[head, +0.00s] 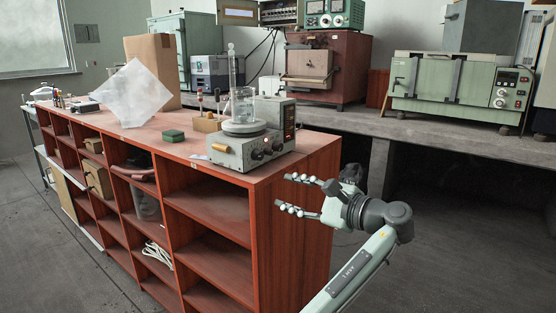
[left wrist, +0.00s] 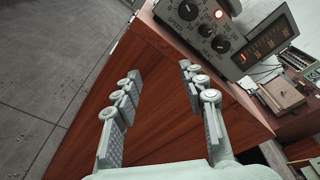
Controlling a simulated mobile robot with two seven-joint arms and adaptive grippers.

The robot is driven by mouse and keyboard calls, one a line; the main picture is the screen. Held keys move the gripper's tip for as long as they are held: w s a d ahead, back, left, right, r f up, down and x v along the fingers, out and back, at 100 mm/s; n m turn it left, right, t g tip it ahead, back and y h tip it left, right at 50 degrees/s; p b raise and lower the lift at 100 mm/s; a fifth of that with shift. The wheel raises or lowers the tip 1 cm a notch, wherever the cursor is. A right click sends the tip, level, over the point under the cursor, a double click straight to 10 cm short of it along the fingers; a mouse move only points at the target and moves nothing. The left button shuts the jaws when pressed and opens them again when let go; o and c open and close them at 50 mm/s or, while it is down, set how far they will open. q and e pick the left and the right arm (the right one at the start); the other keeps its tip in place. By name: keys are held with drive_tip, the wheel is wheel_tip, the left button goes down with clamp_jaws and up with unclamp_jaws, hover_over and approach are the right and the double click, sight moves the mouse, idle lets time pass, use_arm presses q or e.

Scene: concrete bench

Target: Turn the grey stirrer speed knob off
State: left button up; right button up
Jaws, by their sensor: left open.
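The stirrer (head: 233,156) is a grey box with a round plate on top, near the right end of the reddish wooden shelf unit. Its front panel has dark round knobs (head: 257,154). My right gripper is not in view.
A glass beaker (head: 243,104) stands on the stirrer's plate. A green block (head: 174,135) and a wooden holder (head: 207,123) are to its left. The shelf unit's end panel (head: 298,236) is behind my gripper. A concrete bench (head: 450,133) with ovens stands behind.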

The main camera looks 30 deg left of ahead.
use_arm(q)
drive_tip(key=n+g+y, duration=0.1)
drive_tip(key=y, duration=0.1)
approach(262, 156)
drive_tip(key=shift+g, duration=0.3)
drive_tip(key=a, duration=0.5)
drive_tip(key=w+a, duration=0.1)
drive_tip(key=a, duration=0.1)
drive_tip(key=shift+a+r, duration=0.25)
drive_tip(key=shift+a, duration=0.15)
clamp_jaws()
